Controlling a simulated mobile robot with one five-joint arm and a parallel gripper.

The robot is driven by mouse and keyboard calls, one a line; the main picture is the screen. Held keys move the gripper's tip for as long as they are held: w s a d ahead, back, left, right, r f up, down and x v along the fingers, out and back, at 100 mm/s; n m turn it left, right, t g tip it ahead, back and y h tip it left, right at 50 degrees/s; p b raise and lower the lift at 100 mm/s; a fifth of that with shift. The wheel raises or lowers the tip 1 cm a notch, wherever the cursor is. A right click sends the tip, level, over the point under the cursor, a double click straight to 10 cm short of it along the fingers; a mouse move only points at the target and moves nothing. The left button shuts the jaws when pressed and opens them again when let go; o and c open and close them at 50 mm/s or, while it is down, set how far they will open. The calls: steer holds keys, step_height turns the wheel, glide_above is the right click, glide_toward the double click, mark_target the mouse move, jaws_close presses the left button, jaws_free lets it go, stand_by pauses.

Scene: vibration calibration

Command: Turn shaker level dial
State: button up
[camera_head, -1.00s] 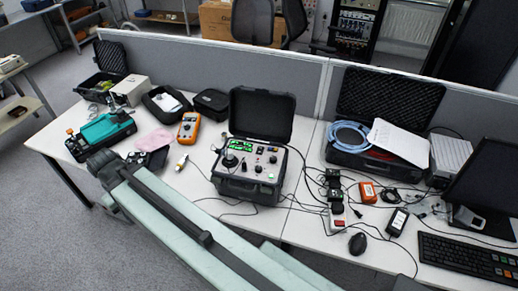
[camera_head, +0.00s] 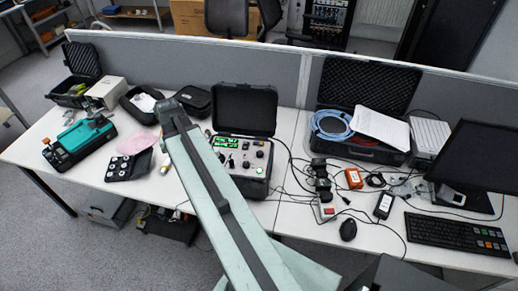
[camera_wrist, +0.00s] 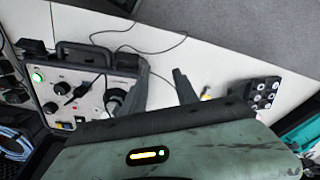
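The shaker unit is a black case with a light control panel and an open lid (camera_head: 244,110), on the table in the head view. Its panel (camera_head: 248,158) has green displays and several black knobs; my arm hides its left part. In the wrist view the panel (camera_wrist: 88,96) lies at the left, with a lit green button (camera_wrist: 37,77) and black knobs (camera_wrist: 50,107). I cannot tell which knob is the level dial. My gripper (camera_wrist: 160,76) is open and empty; its left finger overlaps the panel's edge in the picture.
A six-socket-like black block (camera_head: 128,165) and a teal device (camera_head: 79,138) stand left of the unit. An open case with a blue cable (camera_head: 330,124), a monitor (camera_head: 480,160) and a keyboard (camera_head: 456,233) are at the right. Loose cables cross the table.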

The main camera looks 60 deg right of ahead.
steer(key=s+d+r+m, duration=0.1)
steer(key=s+d+m, duration=0.55)
steer(key=d, duration=0.75)
steer(key=m+p, duration=0.1)
steer(key=m, duration=0.2)
glide_above(260, 153)
steer(key=shift+w+d+r, duration=0.1)
steer(key=shift+d+r, duration=0.05)
steer(key=shift+r, duration=0.25)
step_height(260, 153, down, 8)
steer(key=b, duration=0.7)
steer(key=shift+b, duration=0.4)
steer(key=shift+r, duration=0.1)
